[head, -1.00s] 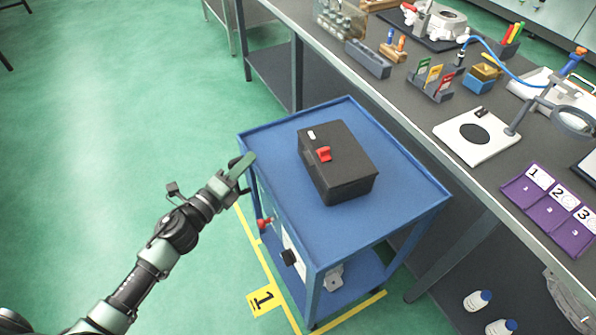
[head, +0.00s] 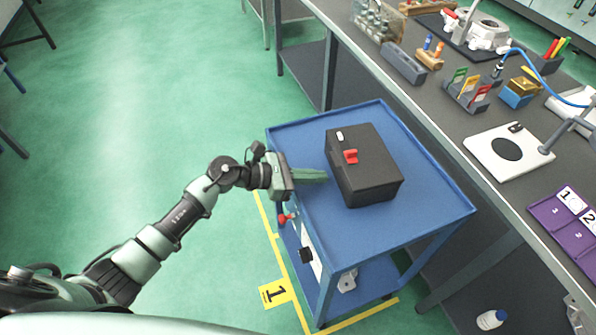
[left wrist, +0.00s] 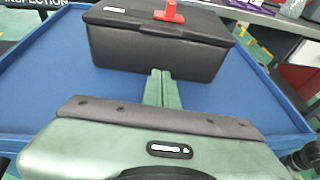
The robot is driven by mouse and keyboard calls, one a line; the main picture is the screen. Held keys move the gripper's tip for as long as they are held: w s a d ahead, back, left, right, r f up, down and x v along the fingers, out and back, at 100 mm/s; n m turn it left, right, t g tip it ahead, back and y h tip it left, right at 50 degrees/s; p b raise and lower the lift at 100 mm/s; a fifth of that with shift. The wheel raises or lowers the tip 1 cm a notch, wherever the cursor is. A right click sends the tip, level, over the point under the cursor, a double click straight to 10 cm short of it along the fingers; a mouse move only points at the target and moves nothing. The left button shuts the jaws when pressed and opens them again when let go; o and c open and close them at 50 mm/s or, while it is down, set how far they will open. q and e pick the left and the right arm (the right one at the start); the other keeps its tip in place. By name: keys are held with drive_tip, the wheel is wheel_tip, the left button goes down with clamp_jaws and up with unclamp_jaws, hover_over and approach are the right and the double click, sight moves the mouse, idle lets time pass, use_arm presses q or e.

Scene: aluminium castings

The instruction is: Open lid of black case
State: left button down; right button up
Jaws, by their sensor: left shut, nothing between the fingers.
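The black case (head: 368,178) stands on the top of the blue cart (head: 437,203), its lid down. A red latch (head: 351,156) and a small white label show on the lid. My left gripper (head: 325,175) is shut and empty, its fingers pointing at the near left side of the case. In the left wrist view the shut fingertips (left wrist: 163,76) lie in front of the wall of the black case (left wrist: 150,50); whether they touch it I cannot tell. The red latch (left wrist: 169,12) shows at the top there. My right gripper is not in view.
A long grey workbench (head: 440,100) runs behind the cart with a white plate (head: 497,165), card holders and bins on it. The cart top is clear around the case. Open green floor lies left of the cart, with a yellow marking (head: 275,293).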

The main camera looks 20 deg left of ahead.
sight(337, 170)
use_arm(q)
drive_tip(key=shift+x, duration=1.05)
wheel_tip(337, 170, up, 3)
drive_tip(key=shift+r+p, duration=0.1)
drive_tip(key=shift+p, duration=1)
drive_tip(key=shift+s+a+r, duration=0.1)
drive_tip(key=shift+s+r, duration=0.05)
drive_tip(key=shift+r, duration=0.3)
